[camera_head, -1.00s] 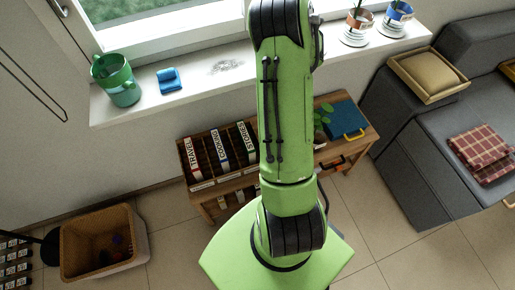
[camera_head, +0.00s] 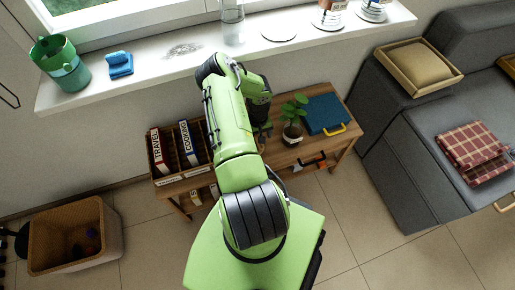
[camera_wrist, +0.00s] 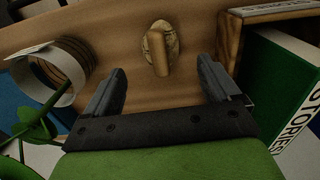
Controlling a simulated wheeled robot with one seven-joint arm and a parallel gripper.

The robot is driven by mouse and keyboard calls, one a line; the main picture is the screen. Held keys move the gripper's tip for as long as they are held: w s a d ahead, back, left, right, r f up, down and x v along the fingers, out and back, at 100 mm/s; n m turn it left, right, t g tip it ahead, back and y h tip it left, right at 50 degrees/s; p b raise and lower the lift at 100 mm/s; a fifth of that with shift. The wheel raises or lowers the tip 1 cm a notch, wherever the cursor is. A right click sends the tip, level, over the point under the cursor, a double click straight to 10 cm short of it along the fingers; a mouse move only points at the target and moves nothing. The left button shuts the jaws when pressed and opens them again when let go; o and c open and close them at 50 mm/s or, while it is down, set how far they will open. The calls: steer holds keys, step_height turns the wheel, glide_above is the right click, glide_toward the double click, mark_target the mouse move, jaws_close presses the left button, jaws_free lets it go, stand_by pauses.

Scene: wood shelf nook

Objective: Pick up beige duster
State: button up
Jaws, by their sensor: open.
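The beige duster (camera_wrist: 160,45) shows in the wrist view as a rounded beige base with a short tan handle, on the wooden top of the low shelf (camera_wrist: 200,20). In the head view I cannot make it out near my arm. My gripper (camera_wrist: 161,66) is open, its two dark fingers apart and nothing between them. The duster is just beyond the fingertips, roughly centred between them. In the head view my arm reaches over the shelf top, and the gripper itself is mostly hidden behind it.
Beside the duster are upright binders, including a green one (camera_wrist: 280,85), in a wooden rack. On the other side are a potted plant (camera_head: 292,120) and a blue case (camera_head: 325,113). The window sill (camera_head: 200,65) runs behind, and a grey sofa (camera_head: 400,150) stands right.

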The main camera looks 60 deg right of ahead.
mark_target(258, 145)
step_height(258, 145, down, 7)
steer(key=shift+s+a+f+b, duration=0.1)
steer(key=shift+s+a+b, duration=0.05)
steer(key=shift+b, duration=0.85)
steer(key=c, duration=1.1)
step_height(258, 145, up, 10)
steer(key=p, duration=0.3)
steer(key=shift+c, duration=0.3)
